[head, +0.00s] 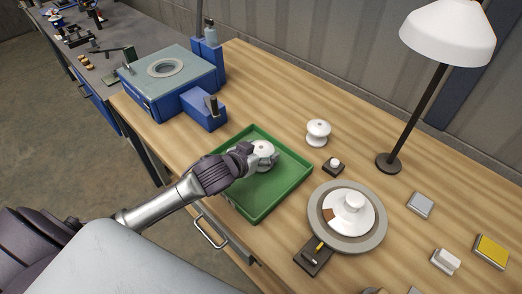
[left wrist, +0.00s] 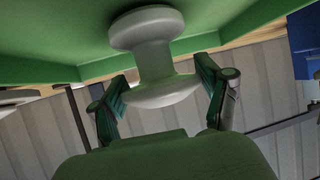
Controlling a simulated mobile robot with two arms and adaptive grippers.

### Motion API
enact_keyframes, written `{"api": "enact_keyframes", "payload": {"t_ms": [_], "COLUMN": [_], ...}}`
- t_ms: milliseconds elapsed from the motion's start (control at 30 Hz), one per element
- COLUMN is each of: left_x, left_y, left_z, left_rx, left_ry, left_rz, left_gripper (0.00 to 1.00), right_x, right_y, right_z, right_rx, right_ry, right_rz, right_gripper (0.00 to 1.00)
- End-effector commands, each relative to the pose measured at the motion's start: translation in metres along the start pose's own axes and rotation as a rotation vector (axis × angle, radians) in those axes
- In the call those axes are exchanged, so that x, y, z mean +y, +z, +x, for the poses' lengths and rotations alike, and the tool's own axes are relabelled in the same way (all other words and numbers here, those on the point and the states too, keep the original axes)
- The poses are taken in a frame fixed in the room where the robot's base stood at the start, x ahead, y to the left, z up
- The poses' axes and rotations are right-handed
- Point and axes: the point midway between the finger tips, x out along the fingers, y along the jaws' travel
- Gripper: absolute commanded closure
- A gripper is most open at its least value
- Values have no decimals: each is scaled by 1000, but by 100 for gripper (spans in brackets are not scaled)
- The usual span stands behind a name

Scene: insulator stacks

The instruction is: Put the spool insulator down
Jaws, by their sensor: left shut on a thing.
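The white spool insulator (head: 264,149) is at the green tray (head: 283,190) in the head view, over its floor. In the left wrist view the spool insulator (left wrist: 148,62) has two wide flanges and a narrower waist, and one flange is against or very close to the green tray surface (left wrist: 60,25). My left gripper (head: 250,155) reaches in from the left over the tray's edge. In the left wrist view its fingers (left wrist: 165,100) are shut on the spool, one on each side. My right gripper is not in view.
A second white insulator (head: 318,131) stands behind the tray's right side. A round turntable (head: 375,237) with a white insulator piece is to the right. A blue machine (head: 168,78) stands back left, and a lamp (head: 388,163) back right.

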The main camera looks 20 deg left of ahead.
Motion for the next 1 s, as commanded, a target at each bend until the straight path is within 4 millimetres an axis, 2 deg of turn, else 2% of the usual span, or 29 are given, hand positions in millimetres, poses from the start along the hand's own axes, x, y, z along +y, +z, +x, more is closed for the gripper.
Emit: {"api": "enact_keyframes", "payload": {"t_ms": [400,433,533,867,1000], "left_x": [0,0,0,0,0], "left_y": [5,6,5,5,5], "left_z": [3,3,3,3,-5], "left_rx": [5,2,2,2,2], "left_ry": [0,0,0,0,1], "left_rz": [1,1,2,2,2], "left_gripper": [78,19,2,0,0], "right_x": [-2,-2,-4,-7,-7], "right_y": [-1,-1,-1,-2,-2], "right_z": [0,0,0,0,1], "right_rx": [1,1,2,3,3], "right_ry": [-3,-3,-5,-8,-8], "right_rz": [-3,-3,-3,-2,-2], "right_gripper": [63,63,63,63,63]}}
